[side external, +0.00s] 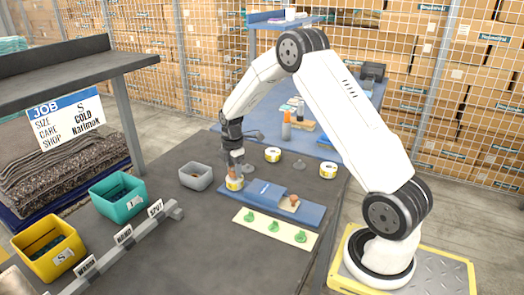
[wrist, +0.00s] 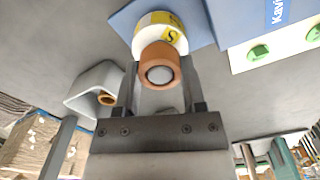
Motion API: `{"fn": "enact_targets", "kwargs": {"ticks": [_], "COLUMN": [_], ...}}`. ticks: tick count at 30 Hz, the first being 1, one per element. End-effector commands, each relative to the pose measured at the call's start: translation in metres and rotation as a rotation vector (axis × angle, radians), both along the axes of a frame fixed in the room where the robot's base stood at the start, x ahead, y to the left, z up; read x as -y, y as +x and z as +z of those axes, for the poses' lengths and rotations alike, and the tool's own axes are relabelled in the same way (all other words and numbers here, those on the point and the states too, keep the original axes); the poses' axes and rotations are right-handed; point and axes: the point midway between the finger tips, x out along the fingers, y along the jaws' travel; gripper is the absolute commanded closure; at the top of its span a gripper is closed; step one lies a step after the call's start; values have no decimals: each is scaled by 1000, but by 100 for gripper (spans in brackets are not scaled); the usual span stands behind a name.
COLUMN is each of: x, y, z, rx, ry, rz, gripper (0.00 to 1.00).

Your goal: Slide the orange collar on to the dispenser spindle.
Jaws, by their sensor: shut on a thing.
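The orange collar (wrist: 160,49) is held between the two fingers of my gripper (wrist: 161,64) in the wrist view. A pale round end, seemingly the spindle's tip (wrist: 159,75), shows inside the collar's hole. A white roll with a yellow label (wrist: 157,20) sits just beyond the collar, on the blue board. In the side view my gripper (side external: 235,163) points down over this roll (side external: 234,184), with the collar (side external: 234,172) small and partly hidden between them. How far the collar is down the spindle, I cannot tell. The spindle's shaft is hidden.
A grey bin (side external: 196,178) stands left of the roll; an orange ring (wrist: 107,99) shows in it. A cream strip with green pieces (side external: 275,228) lies in front of the blue board (side external: 220,192). Two more rolls (side external: 272,154) (side external: 328,170) stand behind. Teal (side external: 117,195) and yellow (side external: 48,248) bins are left.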

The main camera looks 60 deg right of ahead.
Motion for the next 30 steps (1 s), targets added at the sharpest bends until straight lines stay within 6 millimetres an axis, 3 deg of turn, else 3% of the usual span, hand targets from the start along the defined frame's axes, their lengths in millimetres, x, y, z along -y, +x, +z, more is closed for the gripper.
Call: {"fn": "enact_targets", "kwargs": {"ticks": [22,23,24,26,30], "x": [0,0,0,0,0], "y": [0,0,0,0,0], "z": [-13,-13,-13,-13,-13], "rx": [0,1,1,0,0], "ry": [0,0,0,0,0], "rz": [0,0,0,0,0], "gripper": [100,41,29,10,6]}}
